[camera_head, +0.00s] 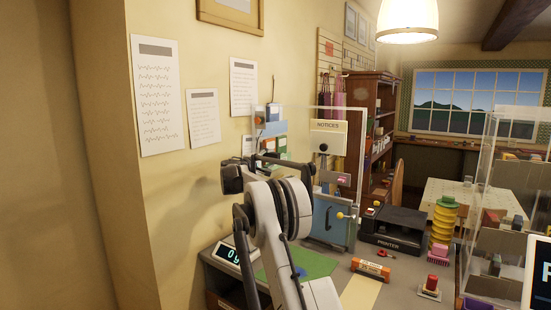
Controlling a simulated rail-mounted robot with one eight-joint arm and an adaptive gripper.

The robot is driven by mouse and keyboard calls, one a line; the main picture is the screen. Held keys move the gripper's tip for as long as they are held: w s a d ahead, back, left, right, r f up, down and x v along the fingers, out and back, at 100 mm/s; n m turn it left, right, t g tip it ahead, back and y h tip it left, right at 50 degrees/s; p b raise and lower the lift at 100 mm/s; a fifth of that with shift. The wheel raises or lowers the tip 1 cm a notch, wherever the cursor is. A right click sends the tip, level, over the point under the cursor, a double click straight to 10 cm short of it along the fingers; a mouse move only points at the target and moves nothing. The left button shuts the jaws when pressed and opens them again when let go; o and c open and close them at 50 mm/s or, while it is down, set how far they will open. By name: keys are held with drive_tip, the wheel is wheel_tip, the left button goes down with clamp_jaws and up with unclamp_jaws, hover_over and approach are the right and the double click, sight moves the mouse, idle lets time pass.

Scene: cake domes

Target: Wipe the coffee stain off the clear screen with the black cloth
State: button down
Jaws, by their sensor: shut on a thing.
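The clear screen (359,150) stands upright on the counter at the centre, a thin see-through pane with pale edges. My gripper (300,165) is at the dark end of my arm, just in front of the left part of this screen. It is shut on a small dark thing that seems to be the black cloth, mostly hidden by my arm and hard to make out. I cannot tell whether it touches the pane. No coffee stain can be made out on the screen; my arm covers part of it.
A green mat (312,262) lies by my arm. Another clear panel (510,180) stands at the right.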

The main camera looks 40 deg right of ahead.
idle(0.3)
drive_tip(key=shift+v, duration=0.8)
drive_tip(key=c, duration=1.6)
unclamp_jaws()
drive_tip(key=shift+d, duration=0.1)
clamp_jaws()
drive_tip(key=b+v, duration=0.2)
drive_tip(key=v, duration=0.5)
